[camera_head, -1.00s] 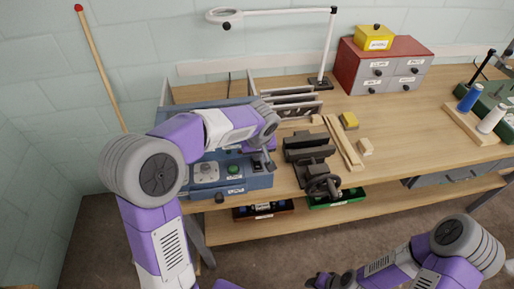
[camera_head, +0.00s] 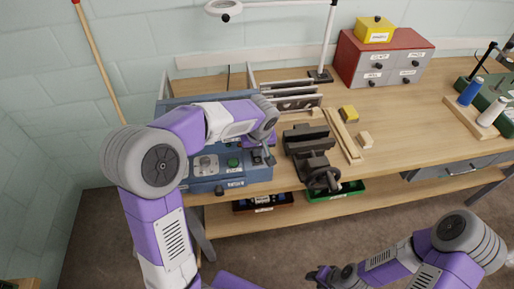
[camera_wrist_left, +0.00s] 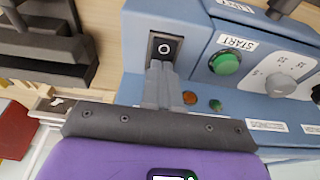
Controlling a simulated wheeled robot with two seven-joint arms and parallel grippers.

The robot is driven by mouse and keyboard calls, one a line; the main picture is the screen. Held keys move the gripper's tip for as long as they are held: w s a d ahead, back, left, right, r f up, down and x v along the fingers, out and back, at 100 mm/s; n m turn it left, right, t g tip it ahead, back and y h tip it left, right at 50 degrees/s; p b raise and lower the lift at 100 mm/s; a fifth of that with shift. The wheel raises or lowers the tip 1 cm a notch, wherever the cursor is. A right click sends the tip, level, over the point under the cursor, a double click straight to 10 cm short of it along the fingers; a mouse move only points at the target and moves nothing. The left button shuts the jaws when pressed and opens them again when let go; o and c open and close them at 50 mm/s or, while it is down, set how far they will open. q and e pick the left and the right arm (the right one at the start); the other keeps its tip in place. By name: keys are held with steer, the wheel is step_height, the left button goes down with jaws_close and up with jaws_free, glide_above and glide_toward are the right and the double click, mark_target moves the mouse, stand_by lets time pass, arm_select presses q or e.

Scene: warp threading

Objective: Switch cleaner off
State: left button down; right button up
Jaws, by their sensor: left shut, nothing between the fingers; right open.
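The blue cleaner (camera_head: 258,175) stands at the left end of the bench. In the left wrist view its panel (camera_wrist_left: 190,30) has a black rocker switch (camera_wrist_left: 164,44) marked with a white circle. Beside it are a green START button (camera_wrist_left: 226,63) and a grey dial (camera_wrist_left: 281,84). My left gripper (camera_head: 269,157) is at the panel's right end, shut and empty. In the left wrist view its fingertips (camera_wrist_left: 159,66) are at the switch's lower edge; contact cannot be told. My right gripper (camera_head: 319,275) is open and empty, low in front of the bench.
A dark vise (camera_head: 308,150) stands right of the cleaner, close to my left gripper. A red drawer cabinet (camera_head: 350,60) is at the back. Small bins (camera_head: 336,192) sit on the lower shelf.

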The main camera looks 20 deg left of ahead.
mark_target(258, 161)
arm_select(q)
steer(key=shift+s+d, duration=0.3)
steer(key=shift+s, duration=0.2)
steer(key=shift+r, duration=0.15)
steer(key=p+v, duration=0.2)
steer(key=v, duration=0.1)
steer(key=p+v, duration=0.1)
steer(key=shift+w+a+r, duration=0.1)
steer(key=shift+w+r, duration=0.15)
steer(key=shift+r, duration=0.2)
steer(key=s+d+p+v, duration=0.1)
steer(key=v, duration=0.8)
steer(key=shift+s+f, duration=0.2)
steer(key=shift+s, duration=0.05)
